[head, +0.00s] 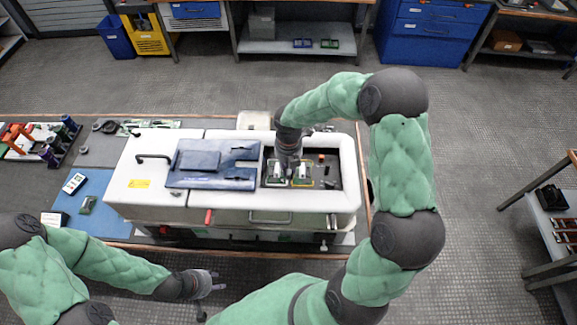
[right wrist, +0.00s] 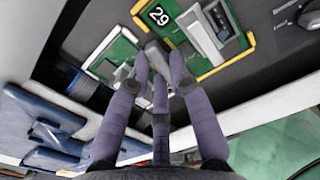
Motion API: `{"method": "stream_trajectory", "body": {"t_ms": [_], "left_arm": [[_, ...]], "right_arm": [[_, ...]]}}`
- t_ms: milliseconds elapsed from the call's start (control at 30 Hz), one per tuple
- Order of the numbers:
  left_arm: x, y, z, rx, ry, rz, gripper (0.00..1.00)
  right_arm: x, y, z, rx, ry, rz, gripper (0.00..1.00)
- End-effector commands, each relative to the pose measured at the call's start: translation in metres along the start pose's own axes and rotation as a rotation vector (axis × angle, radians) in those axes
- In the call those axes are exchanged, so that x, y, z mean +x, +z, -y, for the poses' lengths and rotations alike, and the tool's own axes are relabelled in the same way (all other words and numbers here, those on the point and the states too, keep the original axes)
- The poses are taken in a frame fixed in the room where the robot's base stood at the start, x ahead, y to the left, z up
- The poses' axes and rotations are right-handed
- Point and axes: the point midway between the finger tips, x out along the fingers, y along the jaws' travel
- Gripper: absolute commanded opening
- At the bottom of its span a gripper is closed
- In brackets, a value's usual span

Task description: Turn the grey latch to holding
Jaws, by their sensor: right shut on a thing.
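My right gripper (head: 288,163) reaches down into the dark recess of the white cabinet (head: 328,150). In the right wrist view, its purple fingers (right wrist: 160,72) are shut on a small grey piece, which looks like the grey latch (right wrist: 155,52), over a green plate with a white border (right wrist: 113,58). The fingers hide part of the latch, and its exact angle cannot be told. A green plate with a yellow border and the number 29 (right wrist: 160,15) lies beside it and carries another grey block (right wrist: 207,38). My left gripper (head: 212,284) is open and empty in front of the cabinet.
A blue panel (head: 205,165) lies on the cabinet top, left of the recess. A dark knob (right wrist: 308,15) is at the recess's far side. A blue mat (head: 100,215) with small devices is at the left.

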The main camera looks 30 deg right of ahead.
Motion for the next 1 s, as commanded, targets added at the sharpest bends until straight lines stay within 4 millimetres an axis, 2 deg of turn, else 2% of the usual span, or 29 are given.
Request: {"method": "stream_trajectory", "body": {"t_ms": [1000], "left_arm": [[0.013,0.000,0.004,0.000,0.000,0.000,0.40]], "right_arm": [[0.001,0.004,0.002,0.946,0.001,0.000,0.00]]}}
